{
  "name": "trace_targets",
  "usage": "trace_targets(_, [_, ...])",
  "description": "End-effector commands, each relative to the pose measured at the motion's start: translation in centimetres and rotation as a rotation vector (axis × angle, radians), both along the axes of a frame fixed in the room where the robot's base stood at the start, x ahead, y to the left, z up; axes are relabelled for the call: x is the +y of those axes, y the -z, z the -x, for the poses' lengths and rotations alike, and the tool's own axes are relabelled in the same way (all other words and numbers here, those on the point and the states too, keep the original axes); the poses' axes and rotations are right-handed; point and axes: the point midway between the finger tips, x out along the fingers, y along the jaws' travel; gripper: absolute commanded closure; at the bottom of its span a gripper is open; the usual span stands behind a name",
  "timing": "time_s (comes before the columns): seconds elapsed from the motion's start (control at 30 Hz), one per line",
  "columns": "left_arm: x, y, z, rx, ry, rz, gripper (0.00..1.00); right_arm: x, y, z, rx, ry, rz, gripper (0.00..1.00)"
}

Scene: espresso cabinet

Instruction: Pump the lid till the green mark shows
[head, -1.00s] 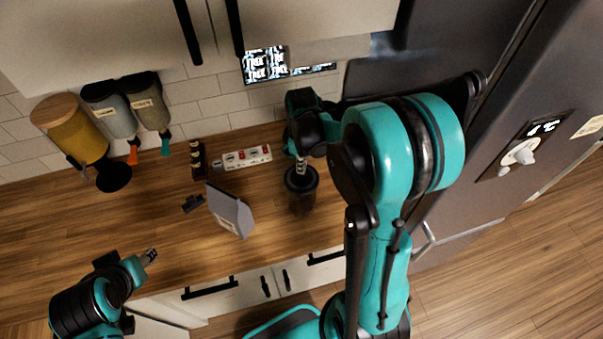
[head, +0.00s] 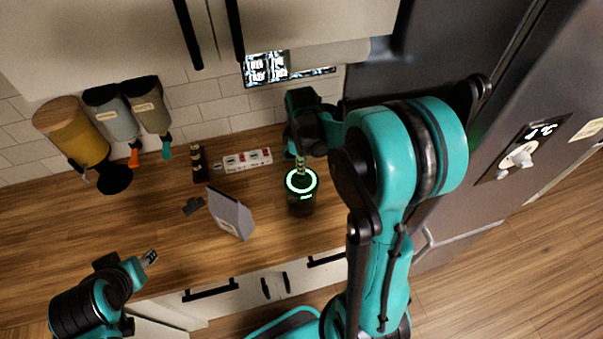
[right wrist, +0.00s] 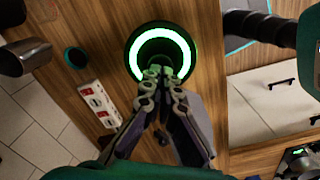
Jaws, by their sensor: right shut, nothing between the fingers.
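A dark cylindrical canister (head: 301,200) stands upright on the wooden counter, with a bright green ring lit on its lid (head: 301,181). A small green mark also glows on its side. My right gripper (head: 299,165) points down at the lid from above, shut and empty. In the right wrist view the lit lid (right wrist: 160,48) sits at the fingertips of the right gripper (right wrist: 160,72); I cannot tell whether they touch it. My left gripper (head: 149,257) is at the lower left, away from the canister; its finger gap is too small to judge.
A grey bag (head: 231,213) stands left of the canister. A power strip (head: 247,160) and a dark bottle (head: 199,163) are at the back. Wall dispensers (head: 112,113) hang at the left, and a fridge (head: 500,150) stands right.

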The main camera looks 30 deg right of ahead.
Motion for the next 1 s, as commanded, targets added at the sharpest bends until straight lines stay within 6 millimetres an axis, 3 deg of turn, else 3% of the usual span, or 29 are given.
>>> trace_targets(0.6, [0.0,-3.3,0.0,0.0,0.0,0.0,0.57,0.0,-4.7,0.0,0.0,0.0,0.0,1.0])
trace_targets(1.0, [0.0,-3.3,0.0,0.0,0.0,0.0,0.57,0.0,-4.9,0.0,0.0,0.0,0.0,1.0])
